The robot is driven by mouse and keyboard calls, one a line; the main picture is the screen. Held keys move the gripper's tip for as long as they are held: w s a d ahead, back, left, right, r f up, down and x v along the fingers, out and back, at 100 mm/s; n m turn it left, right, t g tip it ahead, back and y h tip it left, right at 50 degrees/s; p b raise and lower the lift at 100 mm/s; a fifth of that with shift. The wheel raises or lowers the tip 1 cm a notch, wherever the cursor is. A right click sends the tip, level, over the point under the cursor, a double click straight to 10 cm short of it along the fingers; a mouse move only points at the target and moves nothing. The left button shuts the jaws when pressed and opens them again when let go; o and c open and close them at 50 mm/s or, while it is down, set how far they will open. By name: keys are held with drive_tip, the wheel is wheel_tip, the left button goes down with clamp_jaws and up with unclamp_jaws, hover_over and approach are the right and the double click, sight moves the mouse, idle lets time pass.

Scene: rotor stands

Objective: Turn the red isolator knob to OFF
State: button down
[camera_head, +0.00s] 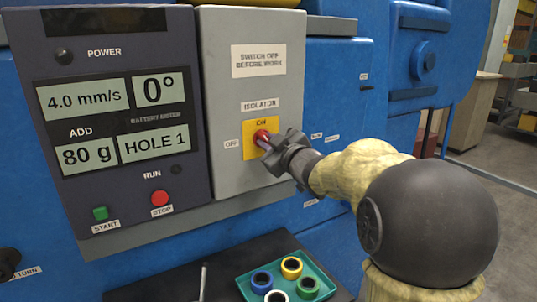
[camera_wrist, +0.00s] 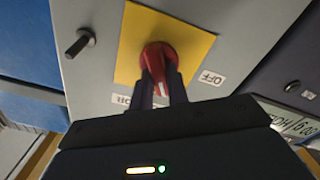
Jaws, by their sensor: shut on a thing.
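The red isolator knob (camera_head: 262,138) sits on a yellow plate (camera_head: 249,144) on the grey isolator box (camera_head: 227,99). An ON label is above the knob and an OFF label (camera_head: 232,144) is to its left. My gripper (camera_head: 274,145) reaches in from the right and is shut on the knob. In the wrist view the two dark fingers (camera_wrist: 161,92) hold the red knob (camera_wrist: 159,60) from both sides. A white mark on the knob shows between the fingers. The OFF label (camera_wrist: 211,78) is at the right there.
A dark control panel (camera_head: 120,110) with displays, a green START button (camera_head: 100,213) and a red STOP button (camera_head: 160,198) is left of the box. Below, a teal tray (camera_head: 246,287) holds several coloured rings.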

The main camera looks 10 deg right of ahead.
drive_tip(key=n+b, duration=0.6)
drive_tip(key=n, duration=0.1)
drive_tip(key=n+b, duration=0.2)
drive_tip(key=n, duration=0.2)
drive_tip(key=shift+a+f+b, duration=0.15)
drive_tip(key=shift+f+b, duration=0.25)
drive_tip(key=shift+n, duration=0.3)
drive_tip(key=c, duration=1.4)
unclamp_jaws()
drive_tip(key=shift+o, duration=0.2)
drive_tip(key=shift+r, duration=0.1)
drive_tip(key=b+v, duration=0.1)
drive_tip(key=v, duration=1.6)
drive_tip(key=shift+s, duration=0.2)
